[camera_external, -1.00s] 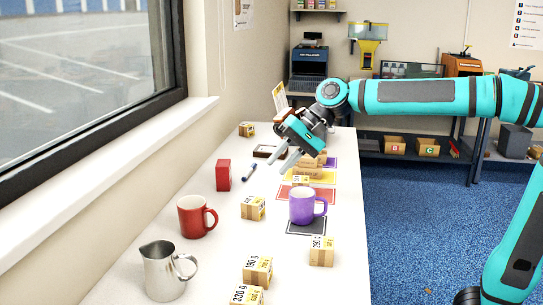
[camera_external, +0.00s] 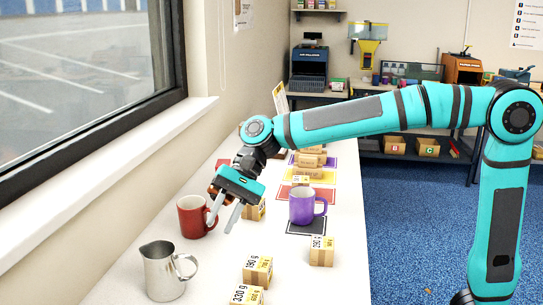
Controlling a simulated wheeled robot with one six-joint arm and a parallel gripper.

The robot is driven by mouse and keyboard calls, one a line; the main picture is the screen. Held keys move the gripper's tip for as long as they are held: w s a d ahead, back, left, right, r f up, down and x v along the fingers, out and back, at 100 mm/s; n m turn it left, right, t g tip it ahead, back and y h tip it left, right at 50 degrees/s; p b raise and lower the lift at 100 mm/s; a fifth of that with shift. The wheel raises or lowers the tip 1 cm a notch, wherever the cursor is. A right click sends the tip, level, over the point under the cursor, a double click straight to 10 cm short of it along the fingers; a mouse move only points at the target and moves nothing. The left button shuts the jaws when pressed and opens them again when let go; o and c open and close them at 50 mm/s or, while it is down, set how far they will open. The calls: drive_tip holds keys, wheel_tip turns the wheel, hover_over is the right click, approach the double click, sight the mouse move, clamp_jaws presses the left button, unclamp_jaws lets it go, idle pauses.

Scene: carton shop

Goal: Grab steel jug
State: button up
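The steel jug (camera_external: 162,273) stands upright at the near left of the white table, its handle to the right. My gripper (camera_external: 222,220) is beyond the jug and up to its right, apart from it. The gripper points down, its two fingers apart with nothing seen between them. In the picture it overlaps the right side of the red mug (camera_external: 190,217); I cannot tell whether it touches the mug.
A purple mug (camera_external: 303,206) stands on a dark mat to the right. Small labelled cartons (camera_external: 257,270) stand near the jug, with another carton (camera_external: 321,251) further right. The white table (camera_external: 215,264) is bare just right of the jug handle. A window wall bounds the left.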

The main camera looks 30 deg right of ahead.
sight(171, 271)
drive_tip(key=shift+w+x, duration=0.15)
drive_tip(key=shift+x, duration=2.6)
drive_tip(key=shift+w+x, duration=0.15)
drive_tip(key=shift+x, duration=2.6)
clamp_jaws()
drive_tip(key=shift+r, duration=0.1)
